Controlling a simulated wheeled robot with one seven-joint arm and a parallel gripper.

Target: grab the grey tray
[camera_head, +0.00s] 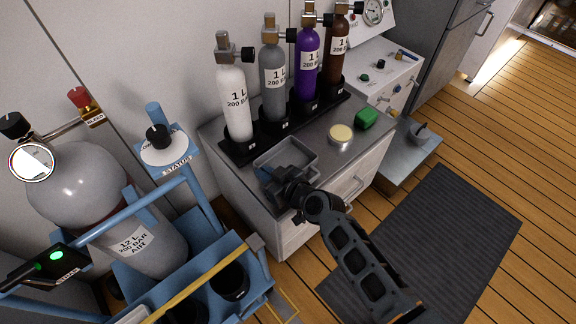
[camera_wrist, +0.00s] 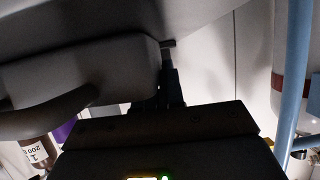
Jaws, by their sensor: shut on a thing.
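The grey tray (camera_head: 299,148) is a small shallow open box on the top of a grey cabinet, in front of the row of gas cylinders. My gripper (camera_head: 270,178) is at the tray's near left side, shut on its edge. The arm hides part of the tray's near side. In the wrist view, the dark underside of the tray (camera_wrist: 65,85) appears to fill the upper left, close to my gripper (camera_wrist: 170,85). That view is dark, and the exact contact is hard to see.
White, grey, purple and brown cylinders (camera_head: 273,80) stand in a black rack behind the tray. A round yellow-topped tin (camera_head: 341,134) and a green object (camera_head: 366,118) lie to its right. A blue frame with a large air cylinder (camera_head: 140,240) stands left of the cabinet (camera_head: 335,190).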

